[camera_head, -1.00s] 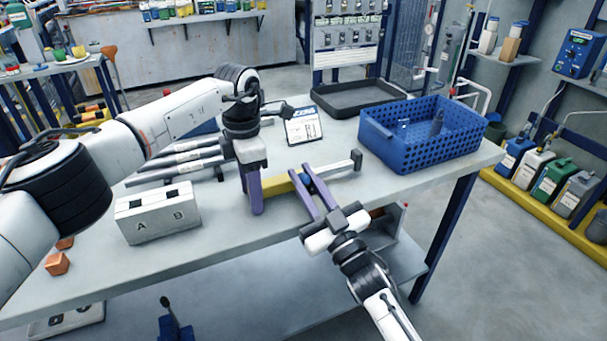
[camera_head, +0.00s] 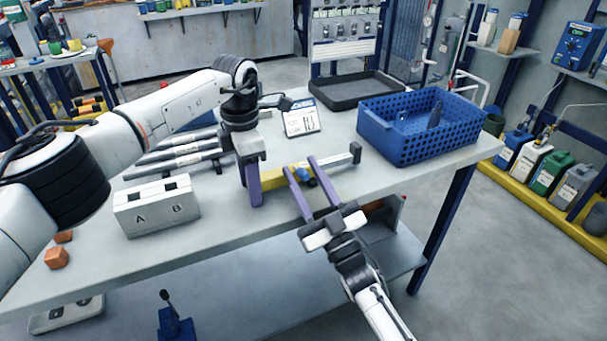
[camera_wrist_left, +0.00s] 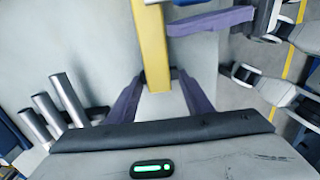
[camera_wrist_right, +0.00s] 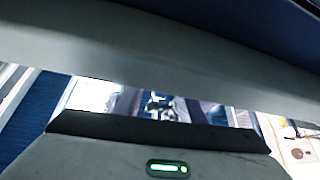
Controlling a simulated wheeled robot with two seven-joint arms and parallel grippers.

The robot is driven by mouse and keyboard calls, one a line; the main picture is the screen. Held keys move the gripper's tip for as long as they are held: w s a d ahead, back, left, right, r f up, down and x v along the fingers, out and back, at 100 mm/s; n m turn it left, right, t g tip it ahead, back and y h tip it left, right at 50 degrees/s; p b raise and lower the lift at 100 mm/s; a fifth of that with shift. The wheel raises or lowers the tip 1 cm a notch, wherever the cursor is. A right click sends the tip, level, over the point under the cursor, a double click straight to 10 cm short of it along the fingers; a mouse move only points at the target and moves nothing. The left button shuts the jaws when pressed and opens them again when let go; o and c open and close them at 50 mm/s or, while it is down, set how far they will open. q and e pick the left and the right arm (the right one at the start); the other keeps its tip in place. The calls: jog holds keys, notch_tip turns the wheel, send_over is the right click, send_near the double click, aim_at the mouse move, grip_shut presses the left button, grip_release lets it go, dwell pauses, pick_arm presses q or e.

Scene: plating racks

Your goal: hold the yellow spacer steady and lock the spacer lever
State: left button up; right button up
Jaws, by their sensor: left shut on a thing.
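The yellow spacer (camera_head: 274,178) is a long bar lying across the front right of the table, with a grey upright end piece (camera_head: 355,152). Its blue lever (camera_head: 303,173) sits at its middle. My left gripper (camera_head: 250,195) is shut on the spacer's left end; the left wrist view shows the yellow bar (camera_wrist_left: 152,50) between its purple fingers (camera_wrist_left: 158,77). My right gripper (camera_head: 300,165) is open, its purple fingers spread on either side of the blue lever. Whether they touch it cannot be told. The right wrist view shows no fingers or spacer.
A grey block (camera_head: 157,208) marked A and B stands left of my left gripper. Several grey rods lie behind it. A small sign (camera_head: 301,120), a blue basket (camera_head: 425,150) and a black tray (camera_head: 357,94) stand farther back. The table's front edge is close to my right gripper.

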pick_arm(q)
jog(key=shift+w, duration=0.1)
pick_arm(e)
jog(key=v, duration=1.2)
pick_arm(q)
jog(key=o, duration=1.4)
jog(key=shift+r, duration=0.1)
